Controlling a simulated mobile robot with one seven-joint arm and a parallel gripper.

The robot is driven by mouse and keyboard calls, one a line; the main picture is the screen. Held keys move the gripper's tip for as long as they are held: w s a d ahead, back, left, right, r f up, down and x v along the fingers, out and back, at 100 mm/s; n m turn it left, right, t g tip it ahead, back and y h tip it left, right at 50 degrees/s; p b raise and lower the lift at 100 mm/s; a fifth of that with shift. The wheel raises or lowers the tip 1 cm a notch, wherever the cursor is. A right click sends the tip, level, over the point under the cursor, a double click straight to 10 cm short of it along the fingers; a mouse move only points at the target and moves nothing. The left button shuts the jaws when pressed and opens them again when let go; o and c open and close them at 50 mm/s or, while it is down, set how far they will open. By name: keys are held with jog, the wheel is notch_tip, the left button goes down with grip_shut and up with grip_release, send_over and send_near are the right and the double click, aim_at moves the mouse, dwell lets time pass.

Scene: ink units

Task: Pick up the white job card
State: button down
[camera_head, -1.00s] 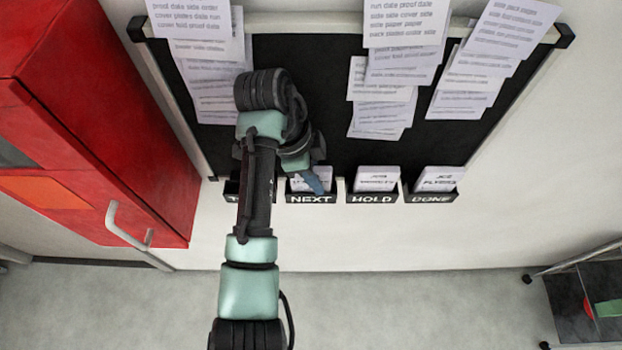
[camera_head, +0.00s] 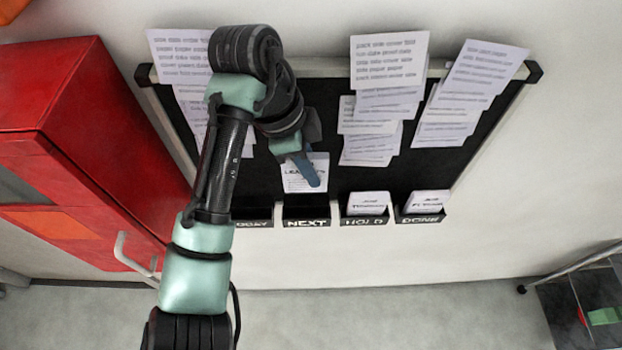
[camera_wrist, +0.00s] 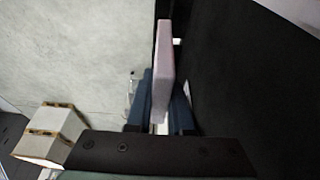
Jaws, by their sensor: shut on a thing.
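The white job card (camera_head: 293,184) with printed lettering is held upright just above the black NEXT pocket (camera_head: 306,212), against the dark board. My gripper (camera_head: 308,174) is shut on it, with a blue finger in front of the card covering part of its print. In the wrist view, the card (camera_wrist: 163,65) shows edge-on as a pale slab between the two blue fingers (camera_wrist: 163,112). The NEXT pocket shows no card in it.
The HOLD pocket (camera_head: 364,219) and the DONE pocket (camera_head: 420,219) each hold a white card. The TODAY pocket (camera_head: 253,215) is partly behind my arm. Papers (camera_head: 388,62) hang on the board (camera_head: 330,110) above. A red cabinet (camera_head: 90,150) stands at left.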

notch_tip(320, 180, up, 16)
jog(key=b, duration=0.1)
jog(key=shift+f, duration=0.25)
